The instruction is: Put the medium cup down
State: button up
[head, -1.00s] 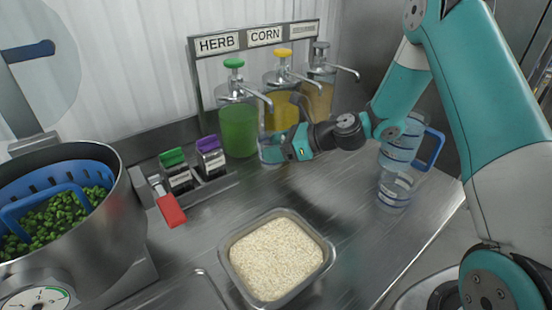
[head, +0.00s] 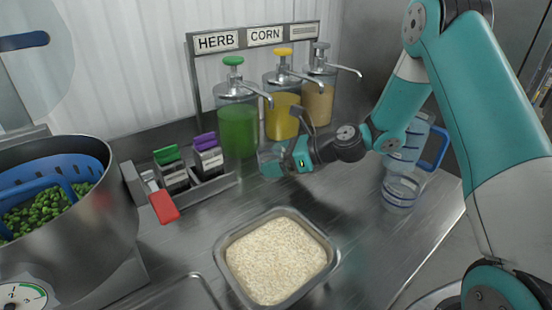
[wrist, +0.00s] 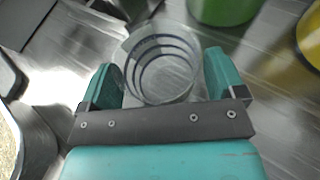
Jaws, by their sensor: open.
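The medium cup (wrist: 160,68) is clear with dark ring markings. In the wrist view it stands between the two spread fingers of my gripper (wrist: 162,80), with a gap visible at least on the right side. In the head view the cup (head: 270,161) is in front of the herb and corn dispensers, at or very near the steel counter. My gripper (head: 285,160) is open around it, reaching in from the right. Its fingers partly hide the cup in the head view.
A green herb dispenser (head: 238,125) and a yellow corn dispenser (head: 281,112) stand close behind. A rice pan (head: 328,262) is in front. Clear measuring cups (head: 401,190) stand at right. A holder with coloured-handled tools (head: 207,186) and a pot (head: 110,225) are at left.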

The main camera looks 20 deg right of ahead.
jog(key=shift+s+d+r, duration=0.1)
jog(key=shift+d+r, duration=0.05)
jog(key=shift+r, duration=0.05)
jog(key=v, duration=1.1)
jog(key=s+a+r+n+g+h, duration=0.2)
jog(key=s+a+r+n+g, duration=0.1)
jog(key=s+a+n, duration=0.5)
jog(key=s+a+r+n+g+h, duration=0.1)
jog(key=s+a+r+n+g, duration=0.3)
jog(key=n, duration=0.7)
jog(key=s+a+r+n+h, duration=0.1)
jog(key=s+n+h, duration=0.3)
jog(key=s+n, duration=0.9)
jog(key=shift+a+n+g+b, duration=0.3)
jog(key=shift+a+b, duration=0.05)
jog(key=shift+a, duration=0.05)
